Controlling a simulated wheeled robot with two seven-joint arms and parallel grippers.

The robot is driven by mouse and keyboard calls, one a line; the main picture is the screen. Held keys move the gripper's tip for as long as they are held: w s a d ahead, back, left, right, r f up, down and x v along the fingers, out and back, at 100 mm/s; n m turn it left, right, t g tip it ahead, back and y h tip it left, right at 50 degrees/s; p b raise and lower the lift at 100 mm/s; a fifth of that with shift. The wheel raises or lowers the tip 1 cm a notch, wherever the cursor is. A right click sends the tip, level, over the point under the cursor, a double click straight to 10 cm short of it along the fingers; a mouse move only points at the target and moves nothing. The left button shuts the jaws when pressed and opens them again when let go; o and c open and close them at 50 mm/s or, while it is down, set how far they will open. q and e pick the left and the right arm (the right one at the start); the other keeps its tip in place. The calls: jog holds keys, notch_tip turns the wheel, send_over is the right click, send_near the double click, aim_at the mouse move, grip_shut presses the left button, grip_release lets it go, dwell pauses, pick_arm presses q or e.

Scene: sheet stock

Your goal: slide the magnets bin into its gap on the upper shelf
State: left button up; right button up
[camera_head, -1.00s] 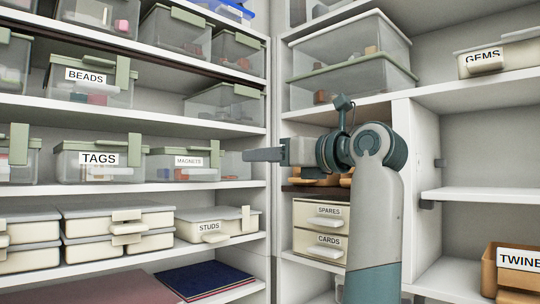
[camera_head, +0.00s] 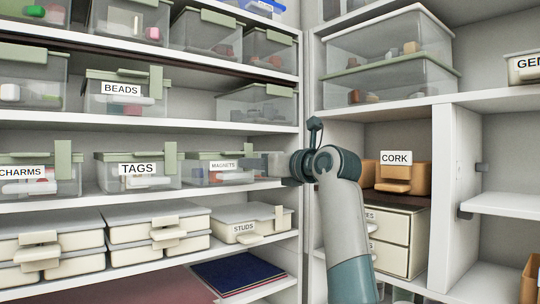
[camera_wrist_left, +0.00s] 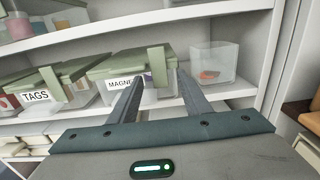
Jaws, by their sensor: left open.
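The magnets bin (camera_head: 205,175) is a clear box with a sage green lid and a MAGNETS label. It sits on the shelf beside the tags bin (camera_head: 125,178). In the left wrist view the magnets bin (camera_wrist_left: 104,71) is straight ahead. My left gripper (camera_wrist_left: 160,76) is open and empty, its fingers pointing at the bin's front right part. Whether a finger touches the bin I cannot tell. On the upper shelf, a gap (camera_head: 190,106) lies between the beads bin (camera_head: 125,103) and an unlabelled clear bin (camera_head: 250,108). My right gripper is out of view.
A small clear open box (camera_wrist_left: 214,66) with a red item stands right of the magnets bin, near the shelf's side wall. The charms bin (camera_head: 50,186) is left of tags. Studs (camera_head: 243,226) and other cream boxes fill the shelf below. A cork bin (camera_head: 418,178) stands at right.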

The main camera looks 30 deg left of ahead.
pick_arm(q)
jog(key=shift+x, duration=0.8)
grip_shut()
jog(key=c, duration=0.8)
grip_release()
grip_shut()
jog(key=shift+r, duration=0.2)
jog(key=shift+d, duration=0.1)
